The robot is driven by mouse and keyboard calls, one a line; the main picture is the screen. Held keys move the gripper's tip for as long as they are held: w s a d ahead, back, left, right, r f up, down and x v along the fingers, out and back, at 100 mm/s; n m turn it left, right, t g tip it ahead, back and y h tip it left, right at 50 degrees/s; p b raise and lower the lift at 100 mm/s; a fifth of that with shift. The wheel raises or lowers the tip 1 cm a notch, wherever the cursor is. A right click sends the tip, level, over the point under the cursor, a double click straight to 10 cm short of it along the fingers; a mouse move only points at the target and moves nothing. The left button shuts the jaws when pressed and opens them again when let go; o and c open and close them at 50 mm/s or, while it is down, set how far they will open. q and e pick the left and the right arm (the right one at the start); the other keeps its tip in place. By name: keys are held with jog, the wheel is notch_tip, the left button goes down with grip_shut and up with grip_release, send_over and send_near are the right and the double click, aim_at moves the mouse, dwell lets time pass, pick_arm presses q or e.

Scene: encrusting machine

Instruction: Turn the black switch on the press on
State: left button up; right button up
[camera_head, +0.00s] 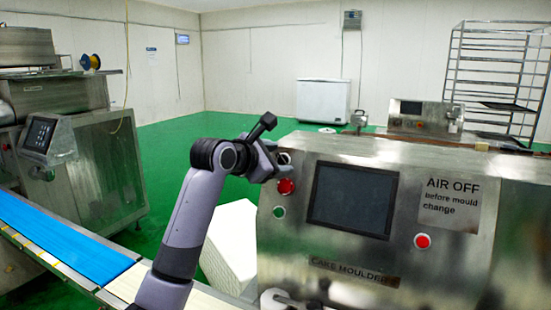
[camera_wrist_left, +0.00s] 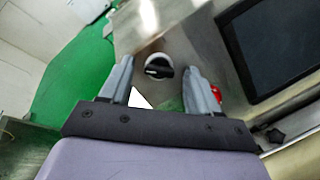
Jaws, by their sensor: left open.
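The black switch (camera_wrist_left: 159,66) is a dark knob on a pale round base, set in the metal front of the press (camera_head: 330,260). In the wrist view it sits between the two fingers of my left gripper (camera_wrist_left: 157,72), near their tips. The fingers are open, one on each side, and no contact with the knob shows. In the head view my left gripper (camera_head: 275,165) is at the upper left corner of the press front and partly hides the switch (camera_head: 284,158). My right gripper is not in view.
A red button (camera_head: 286,187) lies just below my left gripper, with a green-centred one (camera_head: 279,212) under it. A dark screen (camera_head: 352,200) is to the right. Another red button (camera_head: 422,241) is further right. A blue conveyor belt (camera_head: 65,240) runs at left.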

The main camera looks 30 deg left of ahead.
pick_arm(q)
jog(key=c, duration=1.1)
jog(key=shift+o, duration=0.3)
jog(key=m+g, duration=0.1)
jog(key=m, duration=0.4)
jog(key=shift+r+h, duration=0.1)
jog(key=shift+h, duration=0.3)
jog(key=m+g, duration=0.1)
jog(key=m, duration=0.3)
jog(key=shift+a+r+m, duration=0.1)
jog(key=shift+m, duration=0.3)
jog(key=m+g, duration=0.1)
jog(key=m, duration=0.3)
jog(key=shift+w+r+m+g+y, duration=0.1)
jog(key=shift+m+g+y, duration=0.3)
jog(key=shift+m, duration=1.6)
